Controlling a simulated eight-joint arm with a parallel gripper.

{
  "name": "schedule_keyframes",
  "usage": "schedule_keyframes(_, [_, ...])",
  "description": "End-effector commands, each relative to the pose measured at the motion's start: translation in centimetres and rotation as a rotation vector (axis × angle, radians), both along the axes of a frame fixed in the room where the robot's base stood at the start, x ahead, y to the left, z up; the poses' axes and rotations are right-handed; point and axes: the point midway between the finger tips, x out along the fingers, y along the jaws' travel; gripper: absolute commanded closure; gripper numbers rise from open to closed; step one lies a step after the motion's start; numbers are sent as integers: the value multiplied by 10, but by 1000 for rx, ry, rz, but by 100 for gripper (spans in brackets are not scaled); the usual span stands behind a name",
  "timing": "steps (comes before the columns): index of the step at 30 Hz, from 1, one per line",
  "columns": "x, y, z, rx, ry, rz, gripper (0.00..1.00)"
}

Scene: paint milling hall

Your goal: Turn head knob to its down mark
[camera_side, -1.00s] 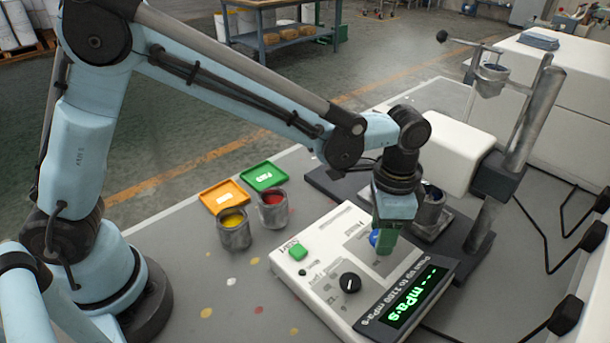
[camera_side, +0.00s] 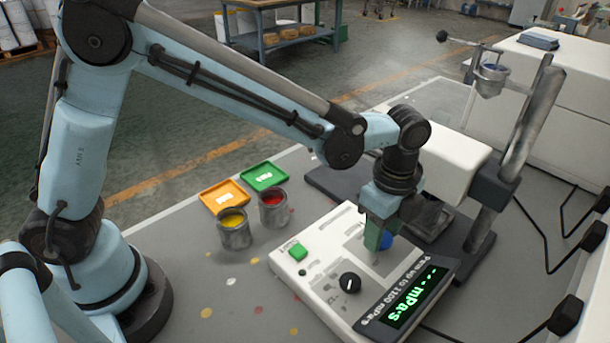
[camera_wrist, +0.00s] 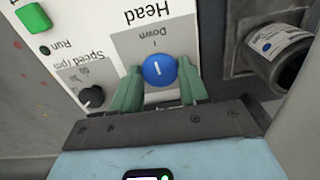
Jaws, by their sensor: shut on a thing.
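The blue head knob (camera_wrist: 160,70) sits on the white control panel between the two green fingers of my gripper (camera_wrist: 160,90) in the wrist view. The fingers are shut on it from both sides. A short white pointer line shows on the knob, roughly in line with the small tick by the word "Down" (camera_wrist: 160,32), which is printed upside down in this view. In the side view the knob (camera_side: 387,241) shows beside the green finger of my gripper (camera_side: 376,238), which partly hides it.
On the panel (camera_side: 335,235) are a green button (camera_side: 298,251), a black speed knob (camera_side: 349,283) and a lit display (camera_side: 408,298). A metal stand (camera_side: 520,130) rises behind my gripper. Pots of yellow (camera_side: 234,232) and red paint (camera_side: 273,212) stand to the left.

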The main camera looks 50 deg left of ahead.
Motion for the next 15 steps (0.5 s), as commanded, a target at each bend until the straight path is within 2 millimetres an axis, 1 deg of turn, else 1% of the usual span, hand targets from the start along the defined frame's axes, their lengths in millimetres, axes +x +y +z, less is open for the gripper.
schedule_keyframes(7, [0,-1,0,-2,-2,-81,86])
schedule_keyframes(15, [0,-1,0,-2,-2,-102,86])
